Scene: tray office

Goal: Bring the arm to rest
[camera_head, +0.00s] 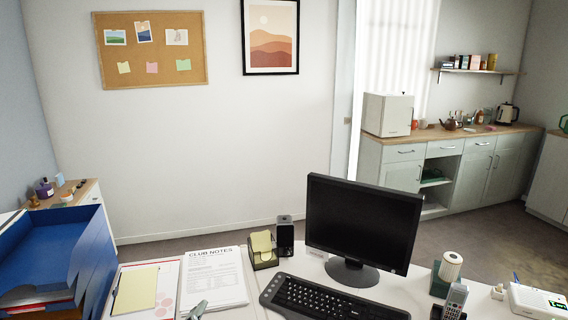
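Neither of my grippers can be made out in the head view, and no arm of mine clearly shows. A small grey-green object (198,309) pokes up at the bottom edge, in front of the printed "Club Notes" sheets (215,278). It is cut off by the frame, and I cannot tell what it is. The white desk (240,313) fills the bottom of the view.
On the desk are blue stacked trays (98,243) at left, a yellow pad (136,289), a monitor (362,222), a keyboard (325,299), a speaker (285,236) and a phone (455,301). Floor lies beyond, with a kitchen counter (462,133) at right.

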